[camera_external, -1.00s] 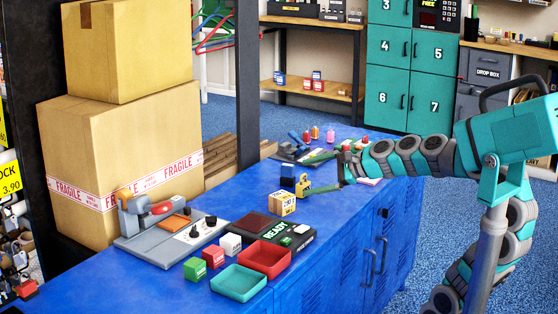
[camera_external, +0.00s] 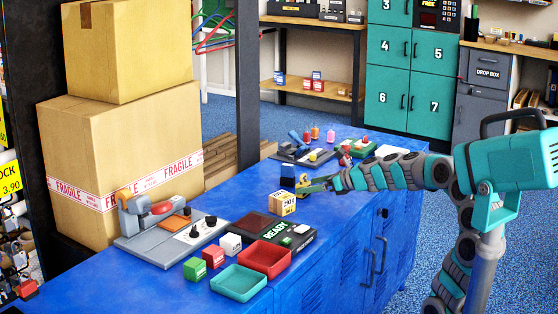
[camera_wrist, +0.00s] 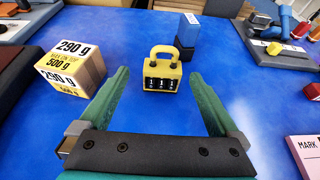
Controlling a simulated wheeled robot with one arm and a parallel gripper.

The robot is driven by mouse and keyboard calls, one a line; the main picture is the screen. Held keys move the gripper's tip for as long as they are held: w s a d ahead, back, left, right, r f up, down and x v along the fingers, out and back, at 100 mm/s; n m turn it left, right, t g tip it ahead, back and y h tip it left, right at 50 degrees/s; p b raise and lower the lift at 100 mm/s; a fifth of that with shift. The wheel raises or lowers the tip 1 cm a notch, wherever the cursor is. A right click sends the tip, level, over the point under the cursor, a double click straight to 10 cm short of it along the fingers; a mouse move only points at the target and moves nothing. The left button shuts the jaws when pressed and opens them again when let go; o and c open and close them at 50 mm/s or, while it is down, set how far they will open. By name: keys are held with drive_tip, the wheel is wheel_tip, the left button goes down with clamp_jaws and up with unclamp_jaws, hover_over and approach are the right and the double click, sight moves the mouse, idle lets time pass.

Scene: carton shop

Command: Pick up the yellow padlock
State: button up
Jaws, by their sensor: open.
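The yellow padlock (camera_wrist: 162,72), with a row of dark number dials and its shackle up, stands upright on the blue bench top (camera_wrist: 147,115). In the wrist view it is just beyond the fingertips and between their lines. In the external view my gripper (camera_external: 318,184) is low over the bench beside the padlock, which is mostly hidden or merged with the fingers there. My gripper's green fingers (camera_wrist: 164,83) are spread wide, with nothing between them.
A yellow weight-marked block (camera_wrist: 72,71) stands close left of the padlock. A pink card (camera_wrist: 306,155) lies at right. A red tray (camera_external: 265,258) and teal tray (camera_external: 239,283) are at the bench's front.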

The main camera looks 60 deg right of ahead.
sight(307, 185)
drive_tip(key=b+x, duration=0.1)
drive_tip(key=x, duration=0.2)
drive_tip(key=shift+w+d+f, duration=0.1)
drive_tip(key=shift+w+d, duration=0.05)
drive_tip(key=shift+w, duration=0.2)
clamp_jaws()
idle(0.5)
